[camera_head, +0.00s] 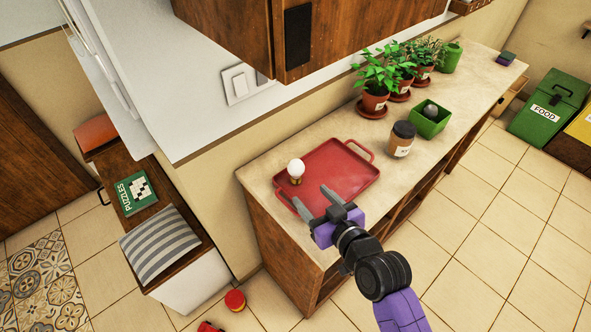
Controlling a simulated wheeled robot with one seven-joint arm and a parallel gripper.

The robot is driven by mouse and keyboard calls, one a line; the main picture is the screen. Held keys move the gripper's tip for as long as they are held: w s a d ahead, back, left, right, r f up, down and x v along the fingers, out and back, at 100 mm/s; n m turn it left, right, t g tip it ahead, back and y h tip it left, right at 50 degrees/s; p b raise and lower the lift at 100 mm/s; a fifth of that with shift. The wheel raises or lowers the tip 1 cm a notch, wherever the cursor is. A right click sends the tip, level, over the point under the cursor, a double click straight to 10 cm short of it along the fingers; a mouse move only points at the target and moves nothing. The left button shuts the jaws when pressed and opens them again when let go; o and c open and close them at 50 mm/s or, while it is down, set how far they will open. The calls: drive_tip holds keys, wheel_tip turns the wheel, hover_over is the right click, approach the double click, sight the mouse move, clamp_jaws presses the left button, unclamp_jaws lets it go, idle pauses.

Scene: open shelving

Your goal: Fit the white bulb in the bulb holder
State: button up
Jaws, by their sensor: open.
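The white bulb (296,167) stands upright at the left end of a red tray (338,161) on the counter. Something small and gold-brown shows directly under it; I cannot tell whether this is the bulb's base or the bulb holder. No separate bulb holder can be made out. My gripper (317,203) is over the near edge of the tray, to the right of and nearer than the bulb. Its two fingers are apart with nothing between them, and it is not touching the bulb.
On the counter (270,168) right of the tray stand a brown jar (401,138), a green square pot (431,119) with a grey ball, and several potted plants (377,80). A wooden cabinet (345,30) hangs above. A striped cushion (160,245) lies on a bench at left.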

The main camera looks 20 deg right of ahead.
sight(299, 177)
drive_tip(key=w, duration=0.2)
drive_tip(key=shift+w+a+r, duration=0.1)
drive_tip(key=shift+w+r, duration=0.1)
drive_tip(key=shift+w, duration=0.2)
drive_tip(key=shift+w+f+n+y, duration=0.1)
drive_tip(key=shift+w+n+y, duration=0.25)
drive_tip(key=shift+w, duration=0.35)
drive_tip(key=shift+d+f+p+x, duration=0.15)
drive_tip(key=shift+p+x, duration=0.15)
drive_tip(key=shift+x, duration=0.85)
drive_tip(key=shift+d+p+x, duration=0.1)
drive_tip(key=shift+p+x, duration=0.15)
drive_tip(key=shift+x, duration=0.9)
drive_tip(key=shift+d+f+p+x, duration=0.15)
drive_tip(key=shift+p+x, duration=0.15)
drive_tip(key=shift+x, duration=0.85)
drive_tip(key=shift+s, duration=0.1)
clamp_jaws()
drive_tip(key=shift+r, duration=0.1)
